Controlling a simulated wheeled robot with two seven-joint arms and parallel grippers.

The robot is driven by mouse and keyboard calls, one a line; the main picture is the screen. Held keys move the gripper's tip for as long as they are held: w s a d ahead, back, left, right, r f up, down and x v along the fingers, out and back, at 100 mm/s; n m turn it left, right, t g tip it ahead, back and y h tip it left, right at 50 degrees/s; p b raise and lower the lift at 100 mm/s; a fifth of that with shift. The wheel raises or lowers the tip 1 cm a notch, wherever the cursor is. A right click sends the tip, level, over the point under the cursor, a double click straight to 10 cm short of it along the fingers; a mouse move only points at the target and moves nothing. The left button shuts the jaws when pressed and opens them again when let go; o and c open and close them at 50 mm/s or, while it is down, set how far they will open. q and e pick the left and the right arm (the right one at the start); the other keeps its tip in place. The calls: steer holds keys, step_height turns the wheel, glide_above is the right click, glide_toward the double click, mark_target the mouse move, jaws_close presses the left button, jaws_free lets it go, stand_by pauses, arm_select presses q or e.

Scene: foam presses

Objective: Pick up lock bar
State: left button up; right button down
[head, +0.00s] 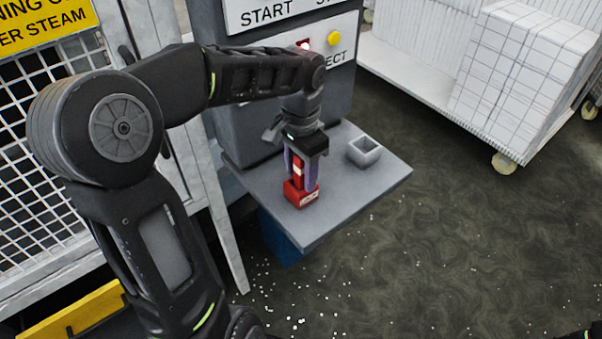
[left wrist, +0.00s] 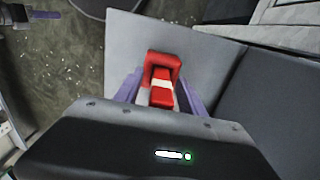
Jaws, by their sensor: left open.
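The lock bar (left wrist: 161,91) is red with a white band. In the head view the red lock bar (head: 299,193) stands upright on the grey shelf (head: 330,215) of the control stand. My left gripper (head: 303,178) points down over it, with its purple fingers on either side of the bar. In the left wrist view my left gripper (left wrist: 160,95) is open, with a finger on each side of the bar. I cannot tell whether the fingers touch it.
A small grey open box (head: 364,151) sits on the shelf to the right of the bar. The control stand (head: 340,85) with buttons rises behind the shelf. A white cart (head: 450,95) stands at the right. A wire mesh guard (head: 40,110) is at the left.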

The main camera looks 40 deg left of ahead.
stand_by(0.4)
arm_select(q)
jaws_close()
stand_by(0.4)
stand_by(0.9)
